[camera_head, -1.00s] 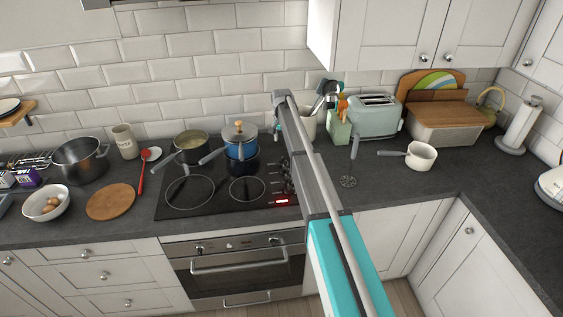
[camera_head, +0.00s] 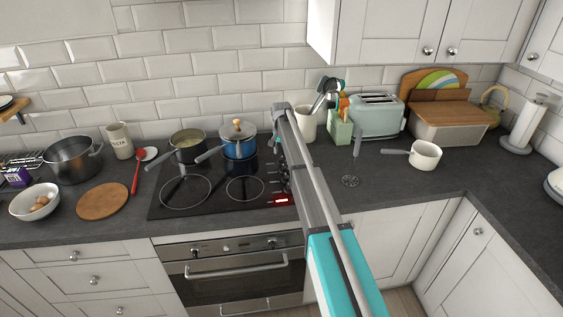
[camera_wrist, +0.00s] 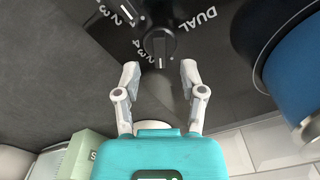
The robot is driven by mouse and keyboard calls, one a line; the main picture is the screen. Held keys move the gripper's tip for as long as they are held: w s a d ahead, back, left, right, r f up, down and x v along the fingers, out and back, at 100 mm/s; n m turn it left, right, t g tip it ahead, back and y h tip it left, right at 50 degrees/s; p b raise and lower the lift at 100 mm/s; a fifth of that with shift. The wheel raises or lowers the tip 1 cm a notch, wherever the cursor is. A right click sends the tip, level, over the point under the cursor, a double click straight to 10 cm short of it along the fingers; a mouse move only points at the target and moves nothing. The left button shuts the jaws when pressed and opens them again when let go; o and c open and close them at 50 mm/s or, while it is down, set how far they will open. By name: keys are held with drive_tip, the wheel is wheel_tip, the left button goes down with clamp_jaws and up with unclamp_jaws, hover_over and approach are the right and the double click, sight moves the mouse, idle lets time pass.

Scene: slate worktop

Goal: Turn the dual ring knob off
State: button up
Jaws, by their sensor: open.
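The dual ring knob (camera_wrist: 160,43) is a dark round knob on the black hob panel, beside the white word DUAL, in the wrist view. Its white pointer mark faces down the picture, towards my gripper, with the number 4 to its left. My gripper (camera_wrist: 160,68) is open and empty, its two fingers apart just below the knob, one to each side. The fingertips do not appear to touch it. In the head view the knobs sit at the hob's right side, partly behind my arm, which also mostly hides the gripper.
The hob (camera_head: 215,200) carries a blue lidded pot (camera_head: 238,140) and a dark pan (camera_head: 188,146). The blue pot is close on the right in the wrist view (camera_wrist: 295,60). A utensil pot (camera_head: 306,122), green block (camera_head: 340,130) and toaster (camera_head: 377,115) stand right of the hob.

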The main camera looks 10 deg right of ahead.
sight(282, 158)
drive_tip(key=shift+f+b, duration=1.35)
drive_tip(key=shift+f, duration=0.25)
clamp_jaws()
drive_tip(key=shift+d, duration=0.15)
